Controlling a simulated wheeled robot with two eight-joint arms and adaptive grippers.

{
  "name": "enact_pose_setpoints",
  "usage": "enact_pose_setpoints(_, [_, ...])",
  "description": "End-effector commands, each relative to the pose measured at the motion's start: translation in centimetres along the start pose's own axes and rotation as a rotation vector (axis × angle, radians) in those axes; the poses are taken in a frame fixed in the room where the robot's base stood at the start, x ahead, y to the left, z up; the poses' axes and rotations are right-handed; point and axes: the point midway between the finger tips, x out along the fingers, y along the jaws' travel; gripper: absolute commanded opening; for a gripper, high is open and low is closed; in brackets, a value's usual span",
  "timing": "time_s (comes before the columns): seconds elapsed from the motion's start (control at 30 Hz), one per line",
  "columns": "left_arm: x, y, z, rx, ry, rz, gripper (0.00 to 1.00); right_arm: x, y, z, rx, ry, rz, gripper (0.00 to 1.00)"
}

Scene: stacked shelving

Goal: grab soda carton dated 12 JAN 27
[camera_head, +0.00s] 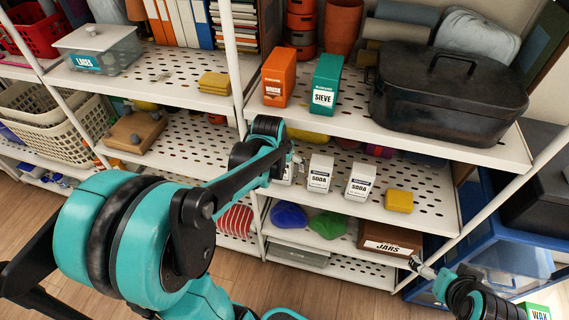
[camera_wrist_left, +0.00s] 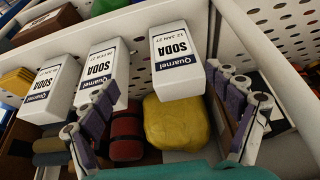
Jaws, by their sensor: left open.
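Three white soda cartons with dark labels stand on the middle shelf. The one printed 12 JAN 27 (camera_wrist_left: 178,62) is between the finger lines in the left wrist view, and its face looks upside down there. In the head view, a carton (camera_head: 283,175) is mostly hidden by my left gripper (camera_head: 292,160). Two other soda cartons (camera_head: 320,172) (camera_head: 359,182) stand to its right; their dates are too small to read for sure. My left gripper (camera_wrist_left: 165,88) is open, with nothing held. My right gripper (camera_head: 416,263) is near the jars box; its jaw state is unclear.
The upper shelf holds an orange carton (camera_head: 279,78), a green sieve carton (camera_head: 326,84) and a black roasting pan (camera_head: 447,90). A brown jars box (camera_head: 388,243) is on the shelf below. A yellow rounded thing (camera_wrist_left: 174,124) is behind the cartons.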

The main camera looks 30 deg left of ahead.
Motion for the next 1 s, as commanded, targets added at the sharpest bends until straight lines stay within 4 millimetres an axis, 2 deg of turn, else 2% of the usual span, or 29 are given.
enact_pose_setpoints(0.1, [1.9, -1.6, -0.9, -0.021, -0.02, -0.008, 0.89, -0.3, 0.0, -0.2, 0.0, 0.0, 0.0, 1.0])
enact_pose_setpoints(0.3, [3.9, -2.5, -1.2, -0.033, -0.035, -0.011, 0.89, -0.2, 0.0, -0.1, 0.0, 0.0, 0.0, 1.0])
enact_pose_setpoints(0.6, [6.9, -2.4, -1.1, -0.032, -0.035, -0.011, 0.89, 1.1, 0.0, 0.8, 0.0, 0.0, 0.0, 1.0])
enact_pose_setpoints(0.83, [10.4, -2.1, -1.1, -0.032, -0.035, -0.011, 0.89, 2.7, 0.0, 2.0, 0.0, 0.0, 0.0, 1.0])
enact_pose_setpoints(1.0, [10.9, -2.1, -1.2, -0.032, -0.035, -0.011, 0.89, 2.8, 0.0, 2.0, 0.0, 0.0, 0.0, 1.0])
